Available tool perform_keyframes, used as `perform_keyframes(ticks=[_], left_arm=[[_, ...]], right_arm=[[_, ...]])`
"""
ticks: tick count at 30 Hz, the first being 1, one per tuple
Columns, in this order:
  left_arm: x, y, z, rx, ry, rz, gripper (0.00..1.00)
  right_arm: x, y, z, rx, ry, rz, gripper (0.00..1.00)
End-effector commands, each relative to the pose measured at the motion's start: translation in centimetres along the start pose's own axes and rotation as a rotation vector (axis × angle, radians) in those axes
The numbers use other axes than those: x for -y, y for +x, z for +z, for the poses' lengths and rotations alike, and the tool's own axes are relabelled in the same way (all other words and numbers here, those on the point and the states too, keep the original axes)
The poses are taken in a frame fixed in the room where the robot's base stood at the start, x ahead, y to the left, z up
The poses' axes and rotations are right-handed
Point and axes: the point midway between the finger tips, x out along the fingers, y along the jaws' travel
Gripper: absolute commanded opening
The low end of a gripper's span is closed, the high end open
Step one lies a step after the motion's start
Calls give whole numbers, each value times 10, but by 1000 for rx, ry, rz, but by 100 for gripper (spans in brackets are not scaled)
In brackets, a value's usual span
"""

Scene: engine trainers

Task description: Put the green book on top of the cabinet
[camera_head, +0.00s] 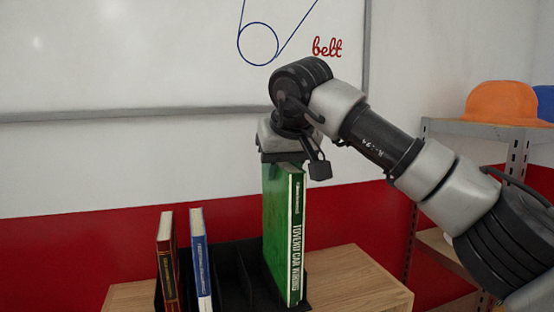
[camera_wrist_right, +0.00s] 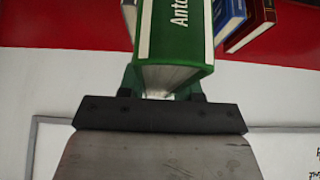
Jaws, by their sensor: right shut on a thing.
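The green book (camera_head: 284,235) is upright, its spine facing me, at the right end of a black book rack (camera_head: 238,275). My right gripper (camera_head: 284,162) is above it, pointing down and shut on its top edge. The right wrist view also shows the green book (camera_wrist_right: 175,35) between the fingers of my right gripper (camera_wrist_right: 163,88). I cannot tell whether the book's bottom still touches the rack. The rack stands on a wooden top (camera_head: 355,285); I cannot tell whether this is the cabinet. My left gripper is not in view.
A brown book (camera_head: 168,260) and a blue book (camera_head: 201,260) stand in the rack to the left. A metal shelf (camera_head: 480,130) with an orange hard hat (camera_head: 502,102) is at the right. A whiteboard (camera_head: 150,50) hangs behind. The wooden top's right part is clear.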

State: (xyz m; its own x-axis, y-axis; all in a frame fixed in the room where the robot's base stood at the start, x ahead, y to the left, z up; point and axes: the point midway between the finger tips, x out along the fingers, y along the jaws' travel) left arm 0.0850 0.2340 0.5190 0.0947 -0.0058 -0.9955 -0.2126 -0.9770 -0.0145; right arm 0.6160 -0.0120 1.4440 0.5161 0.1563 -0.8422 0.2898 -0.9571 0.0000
Motion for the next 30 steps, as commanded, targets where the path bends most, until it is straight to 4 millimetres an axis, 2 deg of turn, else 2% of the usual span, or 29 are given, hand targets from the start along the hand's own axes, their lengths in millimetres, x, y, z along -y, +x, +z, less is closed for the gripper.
perform_keyframes(ticks=[8, 14, 25, 30], left_arm=[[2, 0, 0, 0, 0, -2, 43], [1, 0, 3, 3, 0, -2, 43], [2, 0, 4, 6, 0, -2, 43], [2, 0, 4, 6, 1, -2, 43]], right_arm=[[-15, 11, 24, -4, 24, 14, 0], [-31, 25, 52, -2, 50, 32, 0], [-82, 71, 140, -1, 139, 88, 0], [-101, 89, 175, -1, 174, 110, 0]])
